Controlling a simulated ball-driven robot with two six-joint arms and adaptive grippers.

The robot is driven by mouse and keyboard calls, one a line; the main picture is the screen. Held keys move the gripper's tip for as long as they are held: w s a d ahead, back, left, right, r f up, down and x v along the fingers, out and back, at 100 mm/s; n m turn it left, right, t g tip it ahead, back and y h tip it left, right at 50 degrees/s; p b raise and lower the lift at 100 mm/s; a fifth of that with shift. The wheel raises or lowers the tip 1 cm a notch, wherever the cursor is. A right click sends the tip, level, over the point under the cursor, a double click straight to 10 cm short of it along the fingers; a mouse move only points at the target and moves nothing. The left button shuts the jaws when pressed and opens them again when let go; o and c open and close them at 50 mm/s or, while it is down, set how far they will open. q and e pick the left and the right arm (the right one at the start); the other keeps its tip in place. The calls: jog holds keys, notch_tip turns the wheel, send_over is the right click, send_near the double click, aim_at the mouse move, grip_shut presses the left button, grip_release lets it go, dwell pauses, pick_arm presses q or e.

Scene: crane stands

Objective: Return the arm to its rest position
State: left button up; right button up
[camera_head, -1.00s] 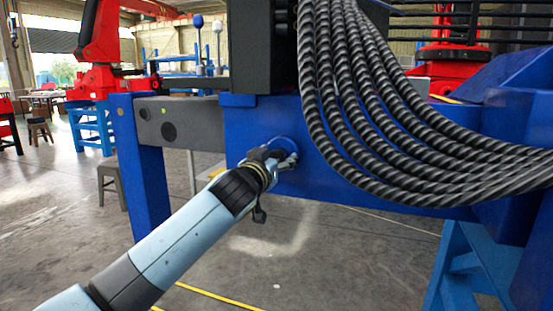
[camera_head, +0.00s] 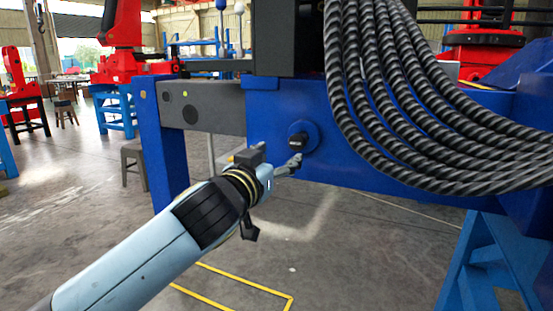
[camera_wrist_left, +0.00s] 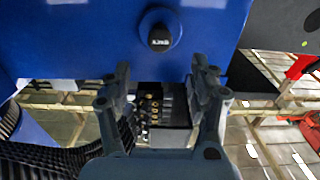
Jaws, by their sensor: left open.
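My left arm comes in from the lower left in the head view. Its gripper (camera_head: 277,161) is open and empty, a little in front of the blue crane beam. In the left wrist view the two fingers (camera_wrist_left: 165,85) stand apart with nothing between them. A black knob (camera_head: 298,141) on a round blue disc sits on the beam's face, just beyond the fingertips. It also shows in the left wrist view (camera_wrist_left: 160,38), above the fingers and apart from them. My right gripper is not in view.
The blue beam (camera_head: 350,172) crosses in front of me. Thick striped cables (camera_head: 400,110) hang over its right part. A blue leg (camera_head: 157,145) stands at left and a blue stand (camera_head: 480,260) at lower right. Open concrete floor (camera_head: 85,225) lies to the left.

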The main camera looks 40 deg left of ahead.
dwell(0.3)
pick_arm(q)
jog(key=s+f+g+h, duration=0.1)
jog(key=s+f+g, duration=0.3)
jog(key=f, duration=0.9)
jog(key=s+f+g, duration=0.2)
jog(key=s+f, duration=0.3)
jog(key=f, duration=0.8)
jog(key=s+f+g+h, duration=0.1)
jog(key=s+f+g, duration=0.3)
jog(key=f, duration=0.9)
jog(key=s+d+f+m+g, duration=0.1)
jog(key=s+f, duration=0.5)
jog(key=s, duration=0.6)
jog(key=s+d+f+m+g+h, duration=0.1)
jog(key=s+f+g, duration=0.2)
jog(key=s+f, duration=0.4)
jog(key=s+d+f+m+g, duration=0.1)
jog(key=s+f, duration=0.6)
jog(key=s, duration=1)
jog(key=shift+s+d+g+h, duration=0.3)
jog(key=shift+s+g, duration=0.1)
jog(key=shift+g, duration=0.5)
jog(key=shift+f, duration=0.1)
